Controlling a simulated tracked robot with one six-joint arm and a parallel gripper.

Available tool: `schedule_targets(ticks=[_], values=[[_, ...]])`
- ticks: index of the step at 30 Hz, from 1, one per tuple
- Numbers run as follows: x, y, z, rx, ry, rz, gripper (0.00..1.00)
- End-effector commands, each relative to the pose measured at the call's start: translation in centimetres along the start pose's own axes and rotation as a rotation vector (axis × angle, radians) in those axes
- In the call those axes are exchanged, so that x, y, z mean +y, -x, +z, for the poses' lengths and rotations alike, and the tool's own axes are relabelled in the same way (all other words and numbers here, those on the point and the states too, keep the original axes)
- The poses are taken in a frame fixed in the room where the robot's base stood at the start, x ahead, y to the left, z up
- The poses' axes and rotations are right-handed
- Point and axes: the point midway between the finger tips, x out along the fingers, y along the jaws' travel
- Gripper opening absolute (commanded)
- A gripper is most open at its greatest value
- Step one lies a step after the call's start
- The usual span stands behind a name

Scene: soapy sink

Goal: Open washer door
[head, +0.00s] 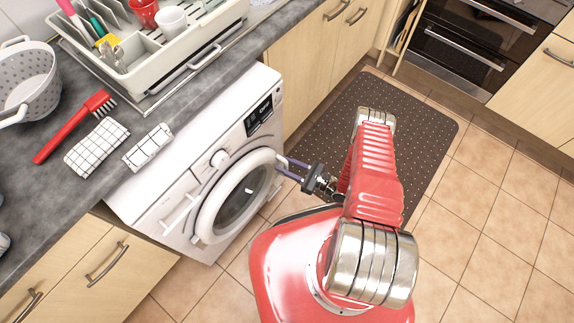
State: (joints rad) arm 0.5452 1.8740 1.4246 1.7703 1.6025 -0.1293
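The white washing machine (190,165) stands under the grey counter. Its round door has a thick white ring (206,213) around dark glass and faces my arm. The door looks shut or nearly so; a small gap cannot be told from here. My gripper (281,164) is at the right rim of the door, with its two purple-grey fingers apart. The fingertips are at or very near the rim; whether they touch it is unclear. No held object shows between the fingers.
A dark dotted mat (420,125) lies on the tiled floor behind my red arm. Above the washer, the counter (60,205) holds a dish rack (150,75), a red brush (75,127), checked cloths (97,147) and a colander (28,82). Tiled floor at right is clear.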

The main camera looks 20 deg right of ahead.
Motion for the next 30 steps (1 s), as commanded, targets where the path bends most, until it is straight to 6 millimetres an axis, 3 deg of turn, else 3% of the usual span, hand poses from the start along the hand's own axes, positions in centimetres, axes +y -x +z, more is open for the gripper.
schedule_targets(ticks=[2, 16, 30], values=[[0.0, 0.01, 0.0, 0.0, 0.0, 0.0, 0.33], [-0.02, 0.02, 0.0, 0.0, 0.0, 0.0, 0.0], [-0.43, 0.26, 0.01, 0.001, 0.002, -0.004, 0.0]])
